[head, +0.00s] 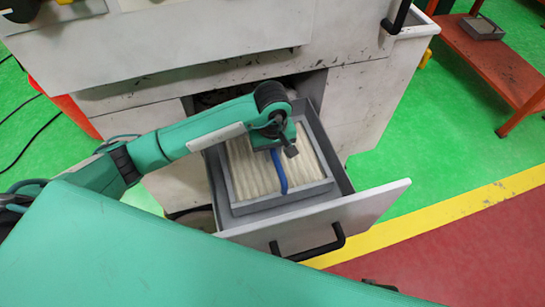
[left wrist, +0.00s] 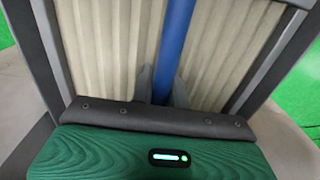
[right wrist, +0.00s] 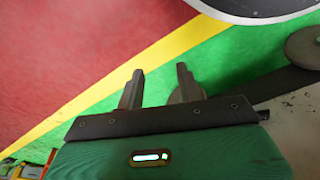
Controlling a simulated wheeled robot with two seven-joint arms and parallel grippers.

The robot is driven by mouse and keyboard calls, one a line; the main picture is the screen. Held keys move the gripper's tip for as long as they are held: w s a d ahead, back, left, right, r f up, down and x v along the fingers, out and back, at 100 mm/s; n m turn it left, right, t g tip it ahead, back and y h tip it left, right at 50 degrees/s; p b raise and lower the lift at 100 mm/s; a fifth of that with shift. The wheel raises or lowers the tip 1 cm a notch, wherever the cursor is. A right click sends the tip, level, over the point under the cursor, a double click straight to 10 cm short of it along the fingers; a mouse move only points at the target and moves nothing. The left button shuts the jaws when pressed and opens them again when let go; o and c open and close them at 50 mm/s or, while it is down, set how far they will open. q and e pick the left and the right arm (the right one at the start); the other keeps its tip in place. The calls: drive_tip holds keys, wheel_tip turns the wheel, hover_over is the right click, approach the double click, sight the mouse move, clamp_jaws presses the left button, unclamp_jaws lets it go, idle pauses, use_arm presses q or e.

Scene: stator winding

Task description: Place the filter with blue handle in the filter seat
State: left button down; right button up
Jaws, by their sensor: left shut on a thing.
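The filter (head: 246,172) has cream pleats, a grey frame and a blue handle (head: 280,172) across its middle. It is in or just over the open drawer that forms the filter seat (head: 332,174); I cannot tell whether it rests fully down. My left gripper (head: 276,150) is over the filter, shut on the blue handle. In the left wrist view the fingers (left wrist: 162,86) stand on both sides of the handle (left wrist: 172,45), with pleats behind. My right gripper (right wrist: 160,88) is open and empty above the floor, seen only in the right wrist view.
The drawer front (head: 385,205) with its black pull handle (head: 315,247) stands out from the white machine (head: 360,90). An orange-red shelf (head: 495,65) stands at the back right. Green and red floor with a yellow line (head: 440,213) is clear at the right.

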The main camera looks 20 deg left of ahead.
use_arm(q)
drive_tip(key=shift+f, duration=1.25)
use_arm(e)
drive_tip(key=shift+s+f, duration=0.1)
drive_tip(key=shift+f, duration=0.05)
use_arm(q)
drive_tip(key=shift+f, duration=0.1)
drive_tip(key=c, duration=1.4)
unclamp_jaws()
drive_tip(key=shift+o, duration=0.2)
use_arm(e)
drive_tip(key=shift+r, duration=0.35)
